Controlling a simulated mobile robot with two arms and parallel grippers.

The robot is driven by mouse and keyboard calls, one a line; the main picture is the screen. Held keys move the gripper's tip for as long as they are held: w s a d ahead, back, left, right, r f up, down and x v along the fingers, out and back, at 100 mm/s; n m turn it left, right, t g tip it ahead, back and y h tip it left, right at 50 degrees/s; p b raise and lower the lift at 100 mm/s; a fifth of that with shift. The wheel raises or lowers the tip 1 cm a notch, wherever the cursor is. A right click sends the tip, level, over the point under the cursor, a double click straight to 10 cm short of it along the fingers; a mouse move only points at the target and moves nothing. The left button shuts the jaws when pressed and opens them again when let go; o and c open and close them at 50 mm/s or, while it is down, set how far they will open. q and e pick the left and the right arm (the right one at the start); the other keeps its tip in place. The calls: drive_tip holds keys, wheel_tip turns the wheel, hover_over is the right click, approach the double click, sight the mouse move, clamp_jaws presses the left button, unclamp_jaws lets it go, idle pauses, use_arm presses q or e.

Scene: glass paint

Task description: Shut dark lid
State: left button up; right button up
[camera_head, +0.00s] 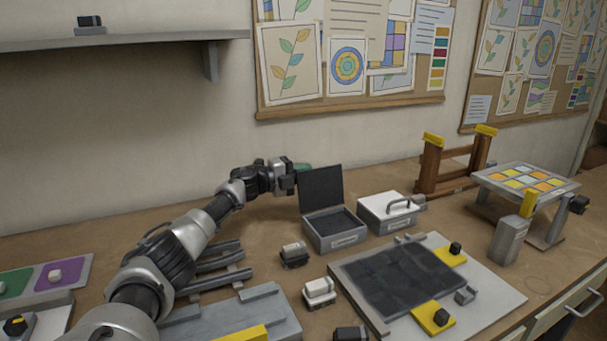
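The dark lid (321,188) stands open and nearly upright at the back of a small grey box (336,240). The box's dark inside shows from above, and a pale label is on its front. My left gripper (289,182) is just left of the lid, at about the height of its middle. Whether it touches the lid is not clear. Its fingers are small and dark here, so I cannot tell whether they are open or shut. My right gripper is not in view.
A white-lidded box (388,208) with a handle stands close right of the grey box. Small dark and white blocks (319,291) and a dark tiled board (395,278) lie in front. Wooden frames (431,165) stand at the right.

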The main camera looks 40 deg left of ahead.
sight(309, 175)
use_arm(q)
drive_tip(key=shift+d+f, duration=0.1)
clamp_jaws()
drive_tip(key=shift+s, duration=0.1)
drive_tip(key=shift+s+d+r+p, duration=0.2)
drive_tip(key=shift+d+r+p, duration=0.2)
drive_tip(key=shift+p, duration=0.35)
drive_tip(key=shift+s+d+m, duration=0.15)
drive_tip(key=shift+d+m, duration=0.15)
drive_tip(key=shift+s+d+r+m, duration=0.2)
drive_tip(key=shift+s+d+m, duration=0.05)
drive_tip(key=shift+d+m, duration=0.25)
drive_tip(key=shift+s+d+r+m, duration=0.2)
drive_tip(key=shift+d+m, duration=0.15)
drive_tip(key=shift+m, duration=0.25)
drive_tip(key=shift+s+d+r+m, duration=0.1)
drive_tip(key=shift+s+d+m, duration=0.2)
drive_tip(key=shift+d+m, duration=0.35)
drive_tip(key=shift+s+d+r+m, duration=0.1)
drive_tip(key=shift+s+d+m, duration=0.2)
drive_tip(key=shift+d+m, duration=0.35)
drive_tip(key=shift+a, duration=0.15)
